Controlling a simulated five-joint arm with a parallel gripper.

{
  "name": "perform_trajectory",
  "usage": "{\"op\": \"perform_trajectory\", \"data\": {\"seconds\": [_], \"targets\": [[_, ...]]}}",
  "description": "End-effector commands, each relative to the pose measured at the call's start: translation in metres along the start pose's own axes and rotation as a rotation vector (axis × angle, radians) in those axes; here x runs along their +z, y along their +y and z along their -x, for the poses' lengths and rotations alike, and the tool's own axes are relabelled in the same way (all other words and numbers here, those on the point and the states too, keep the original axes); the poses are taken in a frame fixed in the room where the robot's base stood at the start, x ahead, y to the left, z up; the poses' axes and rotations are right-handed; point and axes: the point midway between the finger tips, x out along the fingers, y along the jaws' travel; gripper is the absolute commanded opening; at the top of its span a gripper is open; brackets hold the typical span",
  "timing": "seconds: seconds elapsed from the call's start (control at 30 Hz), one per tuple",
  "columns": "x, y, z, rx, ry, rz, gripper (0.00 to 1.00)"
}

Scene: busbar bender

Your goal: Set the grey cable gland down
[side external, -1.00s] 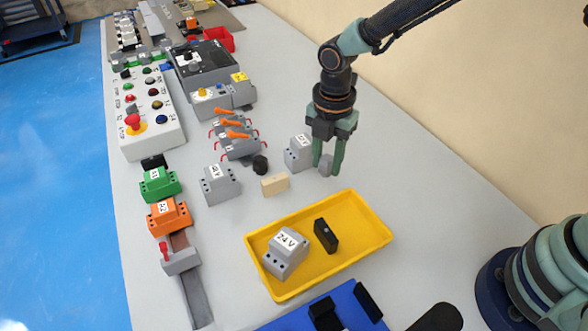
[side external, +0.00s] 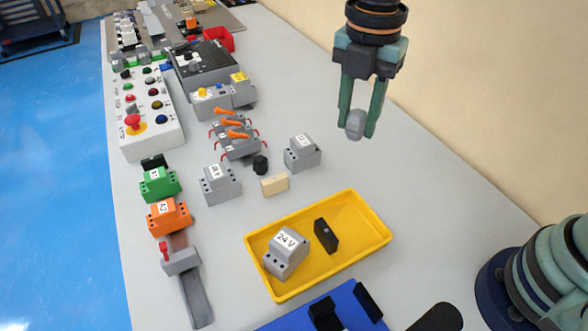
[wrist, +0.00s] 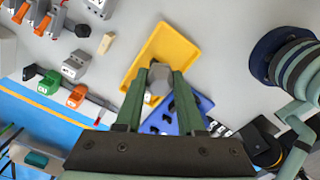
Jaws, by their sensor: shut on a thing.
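The grey cable gland (side external: 355,124) is a small grey faceted piece between the fingertips of my gripper (side external: 359,122). My gripper is shut on it and holds it in the air, well above the table, up and to the right of the yellow tray in the side view. In the wrist view the gland (wrist: 159,80) sits between the green fingers of my gripper (wrist: 160,78), seen against the yellow tray below. The underside of the gland touches nothing.
The yellow tray (side external: 372,245) holds a grey 24 V block (side external: 287,253) and a black block (side external: 326,236). The table right of the modules is clear.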

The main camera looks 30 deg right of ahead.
Motion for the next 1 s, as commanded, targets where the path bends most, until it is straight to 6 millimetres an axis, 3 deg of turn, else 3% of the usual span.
{"op": "perform_trajectory", "data": {"seconds": [0.13,0.27,0.37,0.8,1.0], "targets": [[-0.012,-0.025,0.0,0.001,0.0,0.007,0.0],[-0.016,-0.035,-0.004,-0.001,0.0,0.008,0.0],[-0.017,-0.037,-0.017,-0.005,0.0,0.007,0.0],[-0.017,-0.038,-0.123,-0.01,0.0,0.007,0.0],[-0.017,-0.037,-0.156,-0.005,0.0,0.007,0.0]]}}
